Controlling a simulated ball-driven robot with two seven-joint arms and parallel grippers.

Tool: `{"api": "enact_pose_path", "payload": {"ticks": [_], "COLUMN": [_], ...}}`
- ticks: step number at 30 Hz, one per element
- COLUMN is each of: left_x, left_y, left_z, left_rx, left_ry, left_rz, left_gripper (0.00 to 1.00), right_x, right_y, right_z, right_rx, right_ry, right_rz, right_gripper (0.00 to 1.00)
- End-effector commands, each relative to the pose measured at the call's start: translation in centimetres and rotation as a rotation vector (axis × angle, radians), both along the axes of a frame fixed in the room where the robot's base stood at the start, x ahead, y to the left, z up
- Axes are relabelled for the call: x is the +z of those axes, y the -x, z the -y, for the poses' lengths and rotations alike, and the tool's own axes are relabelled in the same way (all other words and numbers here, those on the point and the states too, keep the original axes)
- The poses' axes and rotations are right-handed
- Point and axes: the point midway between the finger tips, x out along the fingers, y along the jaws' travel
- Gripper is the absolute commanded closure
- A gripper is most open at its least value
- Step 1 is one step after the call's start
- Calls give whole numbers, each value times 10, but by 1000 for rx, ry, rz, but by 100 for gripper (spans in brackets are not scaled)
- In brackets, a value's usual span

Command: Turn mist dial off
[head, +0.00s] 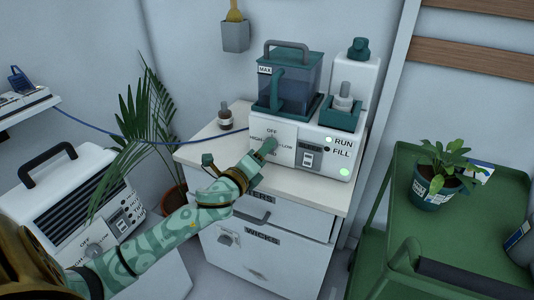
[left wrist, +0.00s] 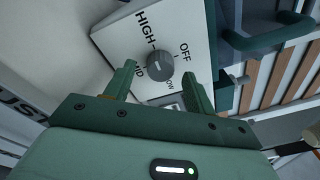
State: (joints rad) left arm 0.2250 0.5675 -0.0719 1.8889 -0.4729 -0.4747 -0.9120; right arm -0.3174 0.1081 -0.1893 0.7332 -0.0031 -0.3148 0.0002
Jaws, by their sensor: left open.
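The mist dial (left wrist: 160,66) is a round dark grey knob on a white panel labelled OFF, LOW, MID and HIGH. It sits on the front of the white misting machine (head: 318,152), which has a teal water tank. My left gripper (head: 266,150) is at this panel in the head view and covers the dial there. In the left wrist view its open green fingers stand on either side of the dial, with gaps visible; I cannot tell how near they are in depth. The setting the pointer marks is too small to tell. My right gripper is not in view.
The machine stands on a white cabinet (head: 290,262) beside a small brown bottle (head: 225,116). A potted palm (head: 150,125) and another white device (head: 72,195) are at left. A green cart (head: 470,235) with a potted plant (head: 437,172) is at right.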

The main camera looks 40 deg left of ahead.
Motion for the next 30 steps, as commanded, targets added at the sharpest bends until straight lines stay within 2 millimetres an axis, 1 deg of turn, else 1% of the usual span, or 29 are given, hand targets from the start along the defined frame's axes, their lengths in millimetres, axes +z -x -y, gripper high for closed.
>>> {"api": "enact_pose_path", "payload": {"ticks": [1,3,6,14,15,17,18,19,20,30], "left_x": [-3,-2,-1,0,0,0,0,0,0,0], "left_y": [-7,-14,-19,-21,-21,-20,-20,-20,-20,-20], "left_z": [-1,-2,-2,-2,-3,-3,-3,-3,-2,-3], "left_rx": [-1,-1,-1,-1,-1,-1,-1,-1,-1,1], "left_ry": [-2,0,1,2,2,2,2,2,2,36], "left_rz": [-1,-1,0,1,1,1,1,1,1,8], "left_gripper": [45,45,45,45,50,67,78,87,90,90], "right_x": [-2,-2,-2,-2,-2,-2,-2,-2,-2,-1], "right_y": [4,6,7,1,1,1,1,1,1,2], "right_z": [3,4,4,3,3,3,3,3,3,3], "right_rx": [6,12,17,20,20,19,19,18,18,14], "right_ry": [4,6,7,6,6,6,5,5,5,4], "right_rz": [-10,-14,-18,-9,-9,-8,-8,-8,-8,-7], "right_gripper": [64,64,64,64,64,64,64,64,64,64]}}
